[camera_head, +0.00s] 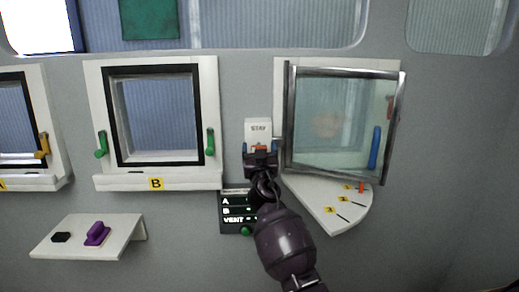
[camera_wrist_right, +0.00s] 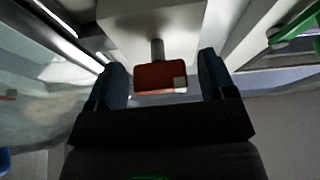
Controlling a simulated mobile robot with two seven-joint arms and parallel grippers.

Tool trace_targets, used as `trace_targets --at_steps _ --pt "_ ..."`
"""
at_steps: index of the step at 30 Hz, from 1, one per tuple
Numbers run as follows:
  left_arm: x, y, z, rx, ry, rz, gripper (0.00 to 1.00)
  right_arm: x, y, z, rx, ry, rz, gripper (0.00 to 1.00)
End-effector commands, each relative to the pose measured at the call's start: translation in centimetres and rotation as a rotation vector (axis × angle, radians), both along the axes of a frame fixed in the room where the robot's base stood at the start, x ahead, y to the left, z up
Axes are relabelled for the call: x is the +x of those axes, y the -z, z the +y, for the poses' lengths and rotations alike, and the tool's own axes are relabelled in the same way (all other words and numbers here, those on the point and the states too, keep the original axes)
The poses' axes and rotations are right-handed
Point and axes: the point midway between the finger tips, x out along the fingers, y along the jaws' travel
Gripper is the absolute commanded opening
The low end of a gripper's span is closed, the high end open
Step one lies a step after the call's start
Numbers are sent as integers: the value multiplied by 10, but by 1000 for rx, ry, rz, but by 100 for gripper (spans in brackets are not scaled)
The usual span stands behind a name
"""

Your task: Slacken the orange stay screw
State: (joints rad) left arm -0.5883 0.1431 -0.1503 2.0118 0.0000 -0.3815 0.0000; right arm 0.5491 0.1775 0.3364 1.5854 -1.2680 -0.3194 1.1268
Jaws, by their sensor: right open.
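The orange stay screw (camera_head: 260,148) sits at the lower edge of the white block marked STAY (camera_head: 258,128), between two windows. In the right wrist view its flat orange-red head (camera_wrist_right: 160,77) hangs on a short grey stem from the white block (camera_wrist_right: 140,25). My right gripper (camera_head: 260,150) is at the screw. In the wrist view its two blue-padded fingers (camera_wrist_right: 162,84) stand on either side of the head, with a visible gap at each side. The gripper is open and holds nothing. My left gripper is not in view.
The right window (camera_head: 330,120) with a blue handle (camera_head: 375,148) stands swung out over a white quadrant shelf (camera_head: 322,205) with yellow labels and an orange peg (camera_head: 361,188). Window B (camera_head: 157,183) is left. A dark panel (camera_head: 235,205) sits below. A small shelf (camera_head: 75,225) holds a purple part.

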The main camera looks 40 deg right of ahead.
Motion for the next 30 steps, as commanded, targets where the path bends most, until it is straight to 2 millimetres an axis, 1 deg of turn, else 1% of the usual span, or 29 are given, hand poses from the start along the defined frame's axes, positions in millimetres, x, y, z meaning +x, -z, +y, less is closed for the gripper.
trace_targets --at_steps 9,14,18,19,25,30 --pt "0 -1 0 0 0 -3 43 2 0 -1 0 0 0 77" --pt "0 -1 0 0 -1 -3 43 2 0 -1 0 0 0 52" --pt "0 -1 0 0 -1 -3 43 1 0 -1 0 0 0 31" --pt "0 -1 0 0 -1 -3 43 1 0 -1 0 0 0 27" --pt "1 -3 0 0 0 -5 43 1 -1 -1 -12 0 7 27" --pt "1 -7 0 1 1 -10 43 1 -2 -1 -60 0 35 27"
